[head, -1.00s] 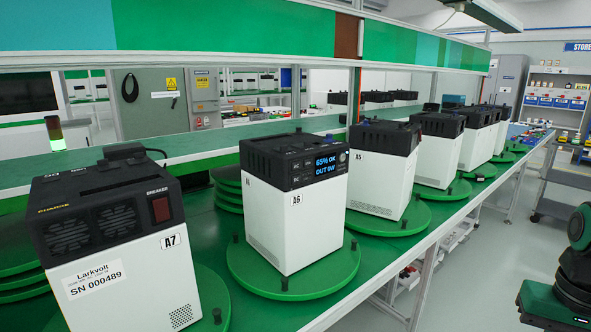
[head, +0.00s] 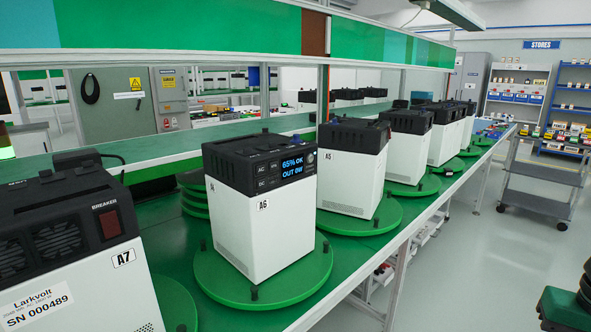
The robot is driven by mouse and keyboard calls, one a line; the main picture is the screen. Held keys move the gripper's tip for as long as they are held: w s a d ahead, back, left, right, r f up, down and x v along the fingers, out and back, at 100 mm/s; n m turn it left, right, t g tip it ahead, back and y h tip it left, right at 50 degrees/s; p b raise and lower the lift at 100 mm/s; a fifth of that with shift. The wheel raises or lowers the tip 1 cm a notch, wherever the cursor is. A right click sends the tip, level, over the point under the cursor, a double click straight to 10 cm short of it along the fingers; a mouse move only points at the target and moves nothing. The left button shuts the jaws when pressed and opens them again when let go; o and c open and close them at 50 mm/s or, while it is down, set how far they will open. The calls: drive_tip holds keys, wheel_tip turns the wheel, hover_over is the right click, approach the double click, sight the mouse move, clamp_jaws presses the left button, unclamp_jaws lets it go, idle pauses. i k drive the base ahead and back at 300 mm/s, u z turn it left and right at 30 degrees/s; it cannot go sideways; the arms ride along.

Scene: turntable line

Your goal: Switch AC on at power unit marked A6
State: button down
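The power unit marked A6 (head: 262,207) is a white box with a black top, upright on a green turntable disc (head: 288,285) near the middle of the head view. Its display (head: 292,166) is lit and reads "65% OK, OUT 0W". Labels AC (head: 262,169) and DC (head: 262,184) stand beside the display, and a round knob or socket sits at its right. Whether the AC label is lit is too small to tell. My gripper is not in view; a dark green and black part of my body shows at the lower right edge.
Unit A7 (head: 88,275) with a red breaker switch stands at the front left. Unit A5 (head: 350,172) and several more units line the green bench behind A6. The grey floor (head: 450,265) right of the bench is clear, with a cart (head: 540,185) farther back.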

sight(260, 169)
drive_tip(key=z, duration=0.35)
drive_tip(key=k, duration=1.45)
drive_tip(key=u, duration=0.7)
drive_tip(key=i, duration=1)
drive_tip(key=z, duration=0.05)
